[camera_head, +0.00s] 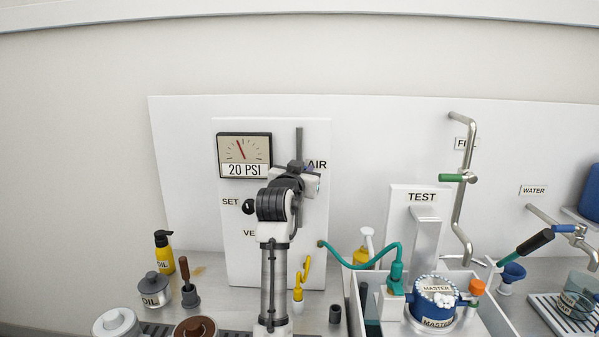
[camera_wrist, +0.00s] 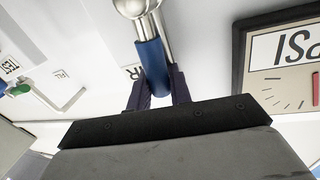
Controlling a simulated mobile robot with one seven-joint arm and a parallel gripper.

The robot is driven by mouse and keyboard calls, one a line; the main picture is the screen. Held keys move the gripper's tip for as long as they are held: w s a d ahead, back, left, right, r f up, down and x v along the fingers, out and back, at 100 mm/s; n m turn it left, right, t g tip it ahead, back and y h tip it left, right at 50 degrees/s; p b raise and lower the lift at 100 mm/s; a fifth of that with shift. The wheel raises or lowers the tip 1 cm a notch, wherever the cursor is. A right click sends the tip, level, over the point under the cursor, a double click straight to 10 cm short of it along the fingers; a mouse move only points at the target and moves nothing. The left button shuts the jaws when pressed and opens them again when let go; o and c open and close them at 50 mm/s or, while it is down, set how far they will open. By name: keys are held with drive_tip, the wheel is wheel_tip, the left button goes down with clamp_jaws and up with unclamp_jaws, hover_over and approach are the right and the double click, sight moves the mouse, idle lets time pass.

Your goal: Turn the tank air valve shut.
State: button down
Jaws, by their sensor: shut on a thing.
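My gripper (camera_head: 298,167) is at the upper right of the white press panel (camera_head: 234,210), beside the "AIR" label (camera_head: 318,164). In the wrist view, its two dark fingers (camera_wrist: 158,88) are shut on the blue lever (camera_wrist: 151,62) of the tank air valve. The lever joins a shiny metal valve body (camera_wrist: 133,7), which is cut off by the picture's top edge. In the head view, my arm and gripper hide the lever. A grey vertical pipe (camera_head: 299,142) rises above the gripper.
A gauge (camera_head: 244,150) reading "20 PSI" is left of my gripper, with a black "SET" knob (camera_head: 249,206) below it. Oil containers (camera_head: 163,252) stand at the left. A white tray (camera_head: 467,329) holding a blue "MASTER" pot (camera_head: 437,290) is at the right.

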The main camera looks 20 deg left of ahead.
sight(325, 178)
drive_tip(key=d+m, duration=0.1)
drive_tip(key=m, duration=0.1)
drive_tip(key=d+f+m, duration=0.1)
drive_tip(key=m, duration=0.1)
drive_tip(key=shift+w+d+g+b, duration=0.35)
drive_tip(key=shift+g+b, duration=0.05)
drive_tip(key=d+f+m, duration=0.1)
drive_tip(key=m, duration=0.1)
drive_tip(key=d+f+m+g+y+b, duration=0.1)
drive_tip(key=m, duration=0.1)
drive_tip(key=shift+w+d, duration=0.15)
drive_tip(key=shift+w, duration=0.2)
drive_tip(key=f+m, duration=0.1)
drive_tip(key=d+f+m, duration=0.1)
drive_tip(key=m, duration=0.1)
drive_tip(key=shift+w+d+y+b, duration=0.1)
drive_tip(key=shift+w+y+b, duration=0.1)
drive_tip(key=shift+y+b, duration=0.2)
drive_tip(key=shift+d+f+m+g+y+b, duration=0.2)
drive_tip(key=shift+f+m+y+b, duration=0.1)
drive_tip(key=shift+f+m, duration=0.55)
drive_tip(key=shift+d+f+m+g+y+b, duration=0.1)
drive_tip(key=shift+f+m+g+y+b, duration=0.15)
drive_tip(key=shift+f+m, duration=0.55)
drive_tip(key=shift+r+m, duration=0.15)
drive_tip(key=shift+m, duration=0.1)
drive_tip(key=c, duration=1.3)
unclamp_jaws()
